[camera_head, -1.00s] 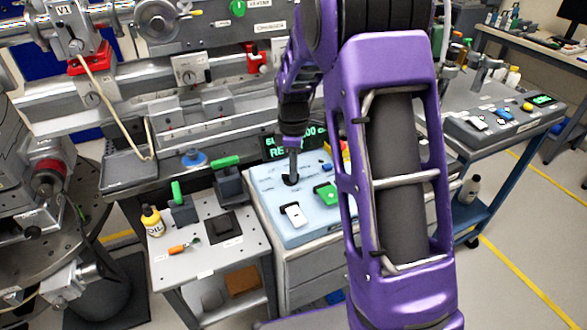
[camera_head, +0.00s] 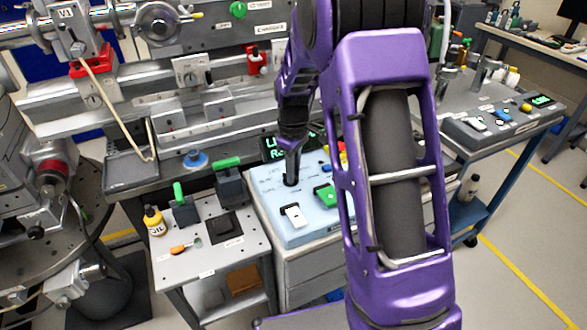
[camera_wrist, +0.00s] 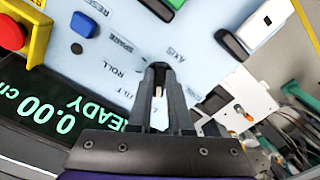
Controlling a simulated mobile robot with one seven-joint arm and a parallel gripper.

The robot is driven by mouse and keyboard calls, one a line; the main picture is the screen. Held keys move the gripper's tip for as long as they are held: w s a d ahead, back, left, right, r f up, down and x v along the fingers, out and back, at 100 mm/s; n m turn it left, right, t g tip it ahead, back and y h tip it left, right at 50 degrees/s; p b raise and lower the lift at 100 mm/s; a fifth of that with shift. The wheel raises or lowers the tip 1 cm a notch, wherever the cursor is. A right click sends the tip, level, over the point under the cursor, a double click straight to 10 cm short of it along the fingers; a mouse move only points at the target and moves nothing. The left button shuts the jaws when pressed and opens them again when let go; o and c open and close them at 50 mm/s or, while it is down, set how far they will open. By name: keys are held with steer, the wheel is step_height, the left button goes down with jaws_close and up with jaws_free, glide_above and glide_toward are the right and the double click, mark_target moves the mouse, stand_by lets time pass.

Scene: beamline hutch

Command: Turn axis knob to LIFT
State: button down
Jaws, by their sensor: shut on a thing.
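The light blue control panel (camera_head: 265,190) stands in the middle of the head view. My gripper (camera_head: 291,182) points down onto its back left part. In the wrist view my gripper (camera_wrist: 159,72) is shut on the axis knob (camera_wrist: 158,92), which is mostly hidden between the dark fingers. The words AXIS, SPARE and ROLL are printed around it; another label by the fingers is partly covered. Where the knob's mark points cannot be told. The display (camera_wrist: 55,105) reads READY and 0.00, upside down; in the head view its upper line begins with LI.
On the panel are a white rocker (camera_head: 294,215), a green switch (camera_head: 325,194) and a blue RESET button (camera_wrist: 83,24). A red stop button (camera_wrist: 10,32) sits in a yellow housing. A metal side table (camera_head: 215,259) with an oil bottle (camera_head: 153,220) stands left.

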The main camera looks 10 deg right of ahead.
steer(key=shift+m, duration=1.1)
steer(key=c, duration=0.8)
jaws_free()
steer(key=shift+c, duration=0.2)
step_height(320, 180, up, 18)
steer(key=p, duration=0.2)
steer(key=shift+f+p, duration=0.25)
steer(key=shift+p, duration=0.15)
